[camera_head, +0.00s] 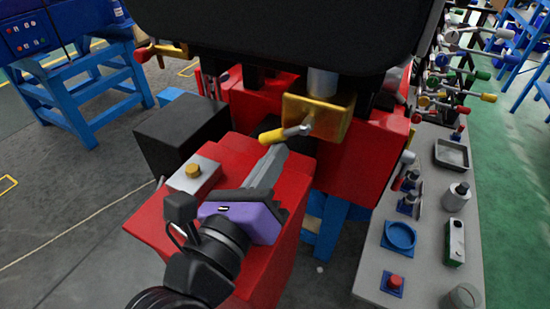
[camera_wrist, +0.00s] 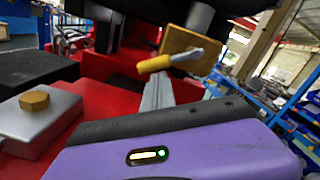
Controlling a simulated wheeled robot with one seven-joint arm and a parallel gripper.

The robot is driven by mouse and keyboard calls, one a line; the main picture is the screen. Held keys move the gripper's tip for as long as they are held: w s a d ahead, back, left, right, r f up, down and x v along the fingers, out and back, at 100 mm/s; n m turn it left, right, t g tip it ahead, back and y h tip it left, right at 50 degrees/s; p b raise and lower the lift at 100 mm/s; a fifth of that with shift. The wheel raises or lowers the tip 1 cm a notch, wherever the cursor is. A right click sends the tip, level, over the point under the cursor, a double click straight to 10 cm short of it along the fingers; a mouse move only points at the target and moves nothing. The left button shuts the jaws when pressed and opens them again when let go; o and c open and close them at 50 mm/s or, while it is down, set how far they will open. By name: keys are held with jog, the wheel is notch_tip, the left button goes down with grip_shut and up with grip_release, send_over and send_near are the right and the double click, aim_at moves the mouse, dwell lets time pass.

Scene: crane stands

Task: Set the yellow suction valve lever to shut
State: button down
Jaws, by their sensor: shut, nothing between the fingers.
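The yellow suction valve lever (camera_head: 273,136) has a yellow grip and a silver shaft running right to a brass-coloured valve block (camera_head: 330,118). The lever also shows in the wrist view (camera_wrist: 155,64), where it lies nearly level, in front of the brass block (camera_wrist: 182,42). My gripper (camera_head: 279,150) is shut and empty. Its fingertips are just below the lever in the head view, close to the grip. In the wrist view my gripper (camera_wrist: 157,80) points at the underside of the lever; I cannot tell whether it touches.
A red machine body (camera_head: 350,165) surrounds the valve, with a dark housing (camera_head: 290,25) overhead. A grey box with a brass hex cap (camera_head: 193,171) is left of my gripper. A bench (camera_head: 420,262) with several parts stands at right. A blue stand (camera_head: 85,95) is at far left.

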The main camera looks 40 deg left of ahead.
aim_at(260, 142)
jog(key=shift+a+r, duration=0.1)
jog(key=shift+r, duration=0.05)
jog(key=m, duration=0.1)
jog(key=a+r+m, duration=0.1)
jog(key=m, duration=0.2)
jog(key=shift+s+a+r, duration=0.2)
jog(key=shift+r, duration=0.05)
jog(key=shift+a+r+m, duration=0.15)
jog(key=shift+r+m, duration=0.2)
jog(key=shift+m, duration=0.35)
jog(key=shift+a+r+p, duration=0.1)
jog(key=shift+r+p, duration=0.05)
jog(key=shift+p, duration=0.15)
jog(key=shift+s, duration=0.1)
